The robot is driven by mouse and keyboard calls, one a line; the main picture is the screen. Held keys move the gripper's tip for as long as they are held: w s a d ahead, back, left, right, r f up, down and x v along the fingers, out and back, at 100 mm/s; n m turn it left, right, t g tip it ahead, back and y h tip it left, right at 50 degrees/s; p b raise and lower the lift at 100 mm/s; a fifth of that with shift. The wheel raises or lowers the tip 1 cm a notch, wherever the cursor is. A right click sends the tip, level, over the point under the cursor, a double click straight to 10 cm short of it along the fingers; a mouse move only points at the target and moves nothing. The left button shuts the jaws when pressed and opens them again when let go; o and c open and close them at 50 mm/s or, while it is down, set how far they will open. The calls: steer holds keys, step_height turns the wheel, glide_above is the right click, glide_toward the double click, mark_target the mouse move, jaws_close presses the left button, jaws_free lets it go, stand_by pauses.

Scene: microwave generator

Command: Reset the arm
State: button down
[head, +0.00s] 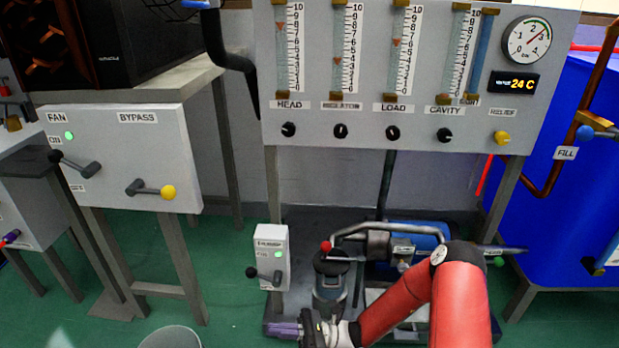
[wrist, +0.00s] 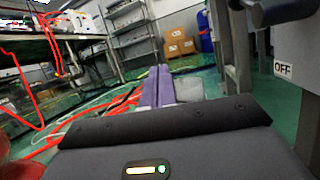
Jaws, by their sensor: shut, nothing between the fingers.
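My red arm (head: 445,305) reaches in from the bottom right of the head view, over the floor in front of the pump equipment. My gripper (head: 283,329) is low at the bottom middle, pointing left. Its purple fingers also show in the wrist view (wrist: 157,86), lying side by side, shut and empty. No object touches the fingertips in the wrist view.
A small switch box (head: 271,249) with a black lever stands just above my gripper. The pump (head: 332,282) is close behind it. A fan and bypass panel (head: 120,160) stands left, a gauge panel (head: 370,120) behind. Red cables (wrist: 85,122) lie on the green floor.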

steer(key=s+d+r+n+t+h, duration=0.3)
steer(key=s+d+r+n+h, duration=0.3)
steer(key=d+r, duration=0.25)
steer(key=s+d+r+n+t+h, duration=0.2)
steer(key=s+d+r+n+h, duration=0.2)
steer(key=d+r+n+h, duration=0.4)
steer(key=s+d+r+n+t+h, duration=0.3)
steer(key=s+d+r+h, duration=0.25)
steer(key=r+h, duration=0.4)
step_height(320, 180, up, 14)
steer(key=y+p, duration=0.1)
steer(key=p, duration=1.1)
steer(key=shift+d+f+y, duration=0.15)
steer(key=shift+d+y, duration=0.1)
steer(key=shift+y, duration=0.1)
steer(key=shift+w, duration=0.1)
